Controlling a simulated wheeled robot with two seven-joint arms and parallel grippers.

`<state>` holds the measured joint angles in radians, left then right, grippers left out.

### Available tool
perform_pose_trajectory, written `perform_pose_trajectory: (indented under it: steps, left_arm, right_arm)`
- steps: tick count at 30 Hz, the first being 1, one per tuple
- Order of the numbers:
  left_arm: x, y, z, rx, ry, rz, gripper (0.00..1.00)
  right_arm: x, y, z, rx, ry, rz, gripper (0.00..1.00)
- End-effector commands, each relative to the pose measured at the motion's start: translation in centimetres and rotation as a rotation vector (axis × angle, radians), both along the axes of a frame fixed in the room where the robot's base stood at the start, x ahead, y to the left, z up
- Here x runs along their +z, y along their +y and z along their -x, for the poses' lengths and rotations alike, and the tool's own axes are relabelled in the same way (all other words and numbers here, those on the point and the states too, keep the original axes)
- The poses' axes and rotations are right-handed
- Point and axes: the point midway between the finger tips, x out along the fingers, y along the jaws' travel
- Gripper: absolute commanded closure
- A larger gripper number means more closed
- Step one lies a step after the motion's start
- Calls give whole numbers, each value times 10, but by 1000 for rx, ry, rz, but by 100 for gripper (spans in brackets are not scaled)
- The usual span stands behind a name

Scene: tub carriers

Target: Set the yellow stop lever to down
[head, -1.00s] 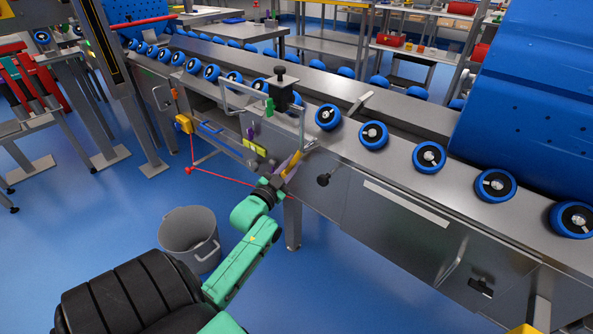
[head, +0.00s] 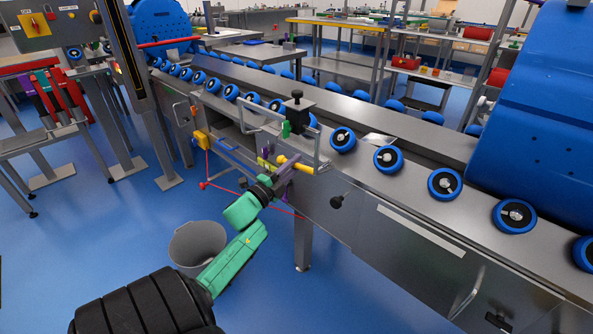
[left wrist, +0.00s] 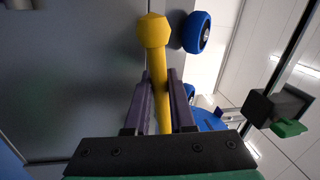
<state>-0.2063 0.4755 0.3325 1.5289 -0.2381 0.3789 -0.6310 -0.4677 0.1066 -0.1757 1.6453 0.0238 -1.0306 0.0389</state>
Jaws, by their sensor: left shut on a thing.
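The yellow stop lever (head: 302,168) is on the front side of the conveyor, below the wire frame. Its rod looks roughly level, with the round knob at its left end. In the left wrist view the lever (left wrist: 157,75) runs between the two purple fingers, and its knob sticks out past their tips. My left gripper (head: 284,170) is shut on the lever's rod. The gripper hides part of the rod in the head view. My right gripper is in neither view.
Blue-rimmed wheels (head: 445,184) stand in a row along the conveyor. A black-knobbed post (head: 297,101) rises beside the wire frame (head: 320,150). A small black knob (head: 337,201) juts from the front panel. A grey bucket (head: 198,246) stands on the floor below my arm.

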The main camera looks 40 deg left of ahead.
Motion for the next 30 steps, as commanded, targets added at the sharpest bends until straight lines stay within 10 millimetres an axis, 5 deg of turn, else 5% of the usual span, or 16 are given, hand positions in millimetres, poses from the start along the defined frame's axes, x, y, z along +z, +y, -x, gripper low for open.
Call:
perform_pose_trajectory:
  steps: [26,27,29,30]
  left_arm:
    - [16,2,0,1,1,-189,100]
    - [16,2,0,1,1,-189,74]
    - [16,2,0,1,1,-188,51]
    - [16,1,0,1,2,-188,48]
  right_arm:
    - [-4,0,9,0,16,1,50]
    - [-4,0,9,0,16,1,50]
    - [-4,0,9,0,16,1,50]
    - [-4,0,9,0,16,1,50]
